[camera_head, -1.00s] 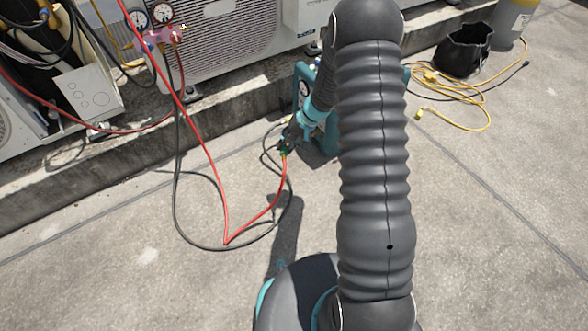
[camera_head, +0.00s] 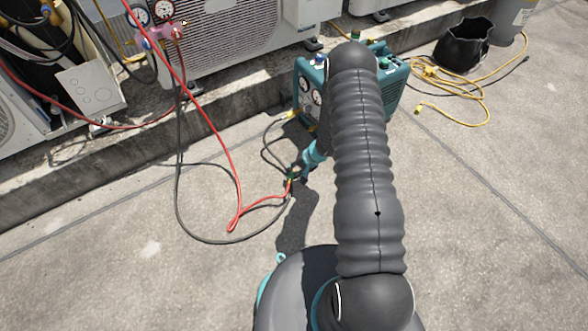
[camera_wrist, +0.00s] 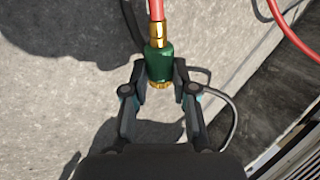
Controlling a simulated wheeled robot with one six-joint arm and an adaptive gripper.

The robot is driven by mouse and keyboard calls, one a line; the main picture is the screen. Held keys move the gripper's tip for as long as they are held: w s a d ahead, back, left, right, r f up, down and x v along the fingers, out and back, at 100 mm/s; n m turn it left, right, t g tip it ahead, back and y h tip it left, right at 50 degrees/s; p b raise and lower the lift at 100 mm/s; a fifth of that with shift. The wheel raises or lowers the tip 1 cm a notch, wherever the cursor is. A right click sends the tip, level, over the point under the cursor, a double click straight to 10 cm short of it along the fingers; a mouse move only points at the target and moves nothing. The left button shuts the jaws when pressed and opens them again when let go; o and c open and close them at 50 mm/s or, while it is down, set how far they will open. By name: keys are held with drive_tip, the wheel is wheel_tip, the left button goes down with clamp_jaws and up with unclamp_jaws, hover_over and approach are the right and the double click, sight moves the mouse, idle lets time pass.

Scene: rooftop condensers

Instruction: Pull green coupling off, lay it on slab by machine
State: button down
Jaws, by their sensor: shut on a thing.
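My gripper (camera_head: 298,174) is shut on the green coupling (camera_wrist: 159,64). In the wrist view the coupling sits upright between my fingertips (camera_wrist: 160,76), with a brass collar and the red hose (camera_wrist: 157,10) at its top. A brass ring shows at its lower end, with no port visible on it. In the head view it is small at my fingertips, in front of the teal machine (camera_head: 397,90). My arm hides part of the machine. The concrete slab (camera_head: 250,285) lies below; the height of the coupling above it is hard to tell.
A black hose (camera_head: 181,205) loops on the slab left of my gripper. Another dark hose with a yellow end (camera_head: 291,115) lies by the machine. A yellow cord (camera_head: 470,95) and black bag (camera_head: 462,47) lie right. Pink-bodied gauges (camera_head: 160,35) hang back left. Slab at left front is clear.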

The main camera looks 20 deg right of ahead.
drive_tip(key=shift+f, duration=1.8)
drive_tip(key=c, duration=0.8)
unclamp_jaws()
drive_tip(key=shift+c, duration=0.2)
drive_tip(key=v, duration=1.2)
drive_tip(key=shift+r, duration=0.1)
